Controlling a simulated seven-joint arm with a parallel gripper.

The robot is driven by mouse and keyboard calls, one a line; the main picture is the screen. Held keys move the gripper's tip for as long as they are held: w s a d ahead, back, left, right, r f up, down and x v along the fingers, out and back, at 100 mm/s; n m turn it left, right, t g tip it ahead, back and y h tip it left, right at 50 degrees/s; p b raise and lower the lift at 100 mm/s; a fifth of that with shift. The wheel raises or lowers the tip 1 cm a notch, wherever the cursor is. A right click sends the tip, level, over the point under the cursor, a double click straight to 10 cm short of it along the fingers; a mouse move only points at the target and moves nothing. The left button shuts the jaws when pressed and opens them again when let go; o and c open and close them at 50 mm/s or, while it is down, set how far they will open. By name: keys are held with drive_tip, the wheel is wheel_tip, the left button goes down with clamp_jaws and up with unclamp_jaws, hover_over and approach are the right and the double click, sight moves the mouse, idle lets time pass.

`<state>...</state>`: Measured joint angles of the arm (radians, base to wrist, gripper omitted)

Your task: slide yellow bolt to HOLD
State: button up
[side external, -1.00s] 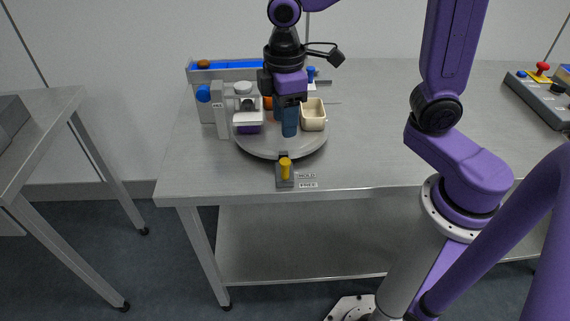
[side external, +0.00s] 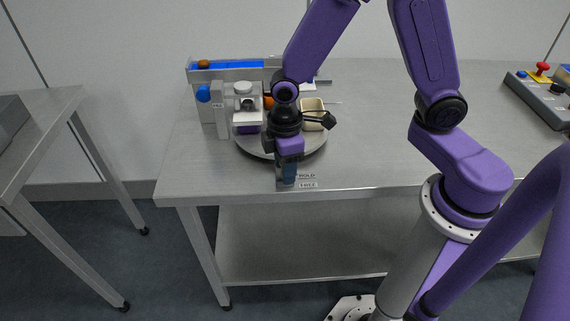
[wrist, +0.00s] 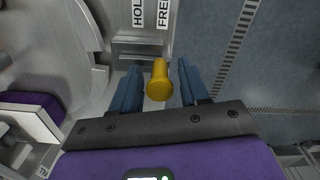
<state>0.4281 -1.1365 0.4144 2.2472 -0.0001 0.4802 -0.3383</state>
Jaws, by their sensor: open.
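The yellow bolt (wrist: 159,80) shows in the wrist view between the two blue fingers of my gripper (wrist: 156,88). The fingers are apart, one on each side, with visible gaps to the bolt. HOLD (wrist: 138,14) and FREE (wrist: 163,14) labels sit beside its grey bracket. In the side view my gripper (side external: 286,176) is low at the table's front edge and hides the bolt. The HOLD label (side external: 307,175) is above the FREE label (side external: 308,184) there, just right of the fingers.
A round grey turntable (side external: 317,143) lies behind my gripper, carrying a beige cup (side external: 313,106). A blue-topped box (side external: 232,65) and a blue knob (side external: 203,93) stand at the back left. The table's right part is clear up to a control box (side external: 541,98).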

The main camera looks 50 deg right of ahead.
drive_tip(key=shift+c, duration=0.3)
clamp_jaws()
drive_tip(key=shift+w+d, duration=1.2)
drive_tip(key=shift+w, duration=0.1)
drive_tip(key=shift+o, duration=0.3)
unclamp_jaws()
drive_tip(key=shift+d, duration=0.1)
wheel_tip(320, 180, up, 17)
drive_tip(key=shift+r, duration=0.2)
